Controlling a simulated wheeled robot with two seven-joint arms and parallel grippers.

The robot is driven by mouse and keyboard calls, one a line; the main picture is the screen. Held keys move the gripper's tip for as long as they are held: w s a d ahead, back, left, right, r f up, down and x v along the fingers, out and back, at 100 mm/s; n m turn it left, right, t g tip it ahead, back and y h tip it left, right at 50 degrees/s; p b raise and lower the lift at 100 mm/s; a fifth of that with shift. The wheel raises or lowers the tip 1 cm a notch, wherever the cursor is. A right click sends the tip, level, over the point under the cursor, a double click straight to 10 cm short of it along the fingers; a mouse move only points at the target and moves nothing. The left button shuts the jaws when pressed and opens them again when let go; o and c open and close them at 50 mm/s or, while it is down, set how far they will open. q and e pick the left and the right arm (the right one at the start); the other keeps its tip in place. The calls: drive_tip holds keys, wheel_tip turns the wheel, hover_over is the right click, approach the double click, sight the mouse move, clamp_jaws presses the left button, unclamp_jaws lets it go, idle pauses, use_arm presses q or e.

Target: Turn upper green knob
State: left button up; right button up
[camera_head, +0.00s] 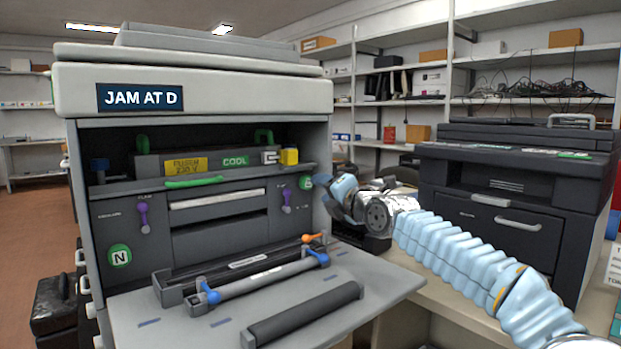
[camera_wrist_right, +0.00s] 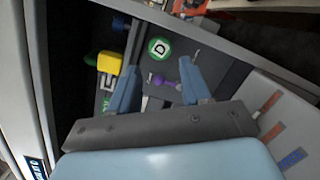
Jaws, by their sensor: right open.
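The upper green knob (camera_head: 306,183) is a round green disc on the right side of the open printer's dark inner panel. In the right wrist view the green knob (camera_wrist_right: 158,48) carries a white letter D and shows between and beyond my fingertips, with no contact visible. My right gripper (camera_head: 324,184) is just right of the knob at the printer's right edge. In the wrist view my right gripper (camera_wrist_right: 160,70) is open with nothing between its fingers. A lower green knob (camera_head: 119,257) marked N is at the panel's lower left. My left gripper is out of view.
A purple lever (camera_head: 287,196) sits just left of the upper knob; it also shows near my fingers in the wrist view (camera_wrist_right: 185,92). A yellow block (camera_head: 289,157) is above it. The lowered door (camera_head: 400,283) bears a roller unit (camera_head: 262,278) and a dark cartridge (camera_head: 305,313).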

sight(308, 183)
drive_tip(key=p+x, duration=0.2)
drive_tip(key=x, duration=0.3)
drive_tip(key=shift+w+r, duration=0.1)
drive_tip(key=shift+r, duration=0.1)
drive_tip(key=shift+w+a+f+p, duration=0.2)
drive_tip(key=shift+w+a+p, duration=0.15)
drive_tip(key=shift+w, duration=0.25)
drive_tip(key=c, duration=0.8)
drive_tip(key=shift+o, duration=0.2)
drive_tip(key=shift+m, duration=0.7)
drive_tip(key=o, duration=0.8)
drive_tip(key=shift+c, duration=0.2)
